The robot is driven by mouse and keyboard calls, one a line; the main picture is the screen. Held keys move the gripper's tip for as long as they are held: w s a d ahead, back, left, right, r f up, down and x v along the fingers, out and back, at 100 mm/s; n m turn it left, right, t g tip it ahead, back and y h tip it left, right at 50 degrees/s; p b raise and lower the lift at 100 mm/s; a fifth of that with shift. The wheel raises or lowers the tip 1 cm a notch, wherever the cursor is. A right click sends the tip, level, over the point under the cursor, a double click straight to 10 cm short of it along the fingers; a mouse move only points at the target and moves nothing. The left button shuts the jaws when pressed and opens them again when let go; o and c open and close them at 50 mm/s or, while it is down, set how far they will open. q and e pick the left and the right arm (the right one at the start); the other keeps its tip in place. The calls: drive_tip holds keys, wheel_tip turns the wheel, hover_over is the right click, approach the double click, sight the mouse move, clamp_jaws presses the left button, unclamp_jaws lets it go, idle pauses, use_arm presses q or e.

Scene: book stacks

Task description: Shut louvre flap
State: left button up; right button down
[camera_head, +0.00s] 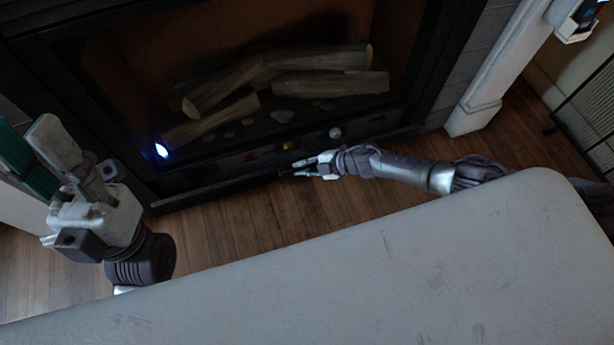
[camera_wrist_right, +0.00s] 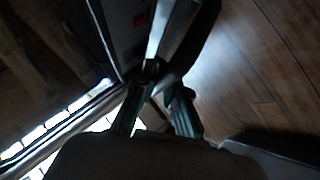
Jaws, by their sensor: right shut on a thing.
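The louvre flap (camera_head: 222,184) is a long dark strip along the bottom of the fireplace. It stands open, lowered toward the floor, with a control recess showing above it. In the right wrist view, my right gripper (camera_wrist_right: 158,80) is shut on the flap's edge (camera_wrist_right: 190,50), which runs away from the fingertips as a dark panel with a bright rim. My left gripper (camera_head: 32,130) is raised at the left, its two fingers apart and empty, away from the flap.
Small knobs (camera_head: 335,132) sit in the recess. Logs (camera_head: 320,84) lie in the firebox above, and a blue-white light (camera_head: 161,150) glows at its left. Wooden floor (camera_head: 230,225) lies clear between. A white pillar (camera_head: 495,75) stands at the right.

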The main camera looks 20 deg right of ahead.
drive_tip(key=shift+w+r+b, duration=0.1)
drive_tip(key=shift+w+r, duration=0.3)
drive_tip(key=shift+w, duration=0.65)
drive_tip(key=shift+w+r+b, duration=0.1)
drive_tip(key=shift+w+r, duration=0.25)
drive_tip(key=shift+w, duration=0.65)
drive_tip(key=shift+w+r+b, duration=0.1)
drive_tip(key=shift+w+r, duration=0.3)
drive_tip(key=shift+w, duration=0.65)
drive_tip(key=c, duration=1.2)
unclamp_jaws()
drive_tip(key=shift+s, duration=0.1)
drive_tip(key=v, duration=1.2)
drive_tip(key=shift+a, duration=0.1)
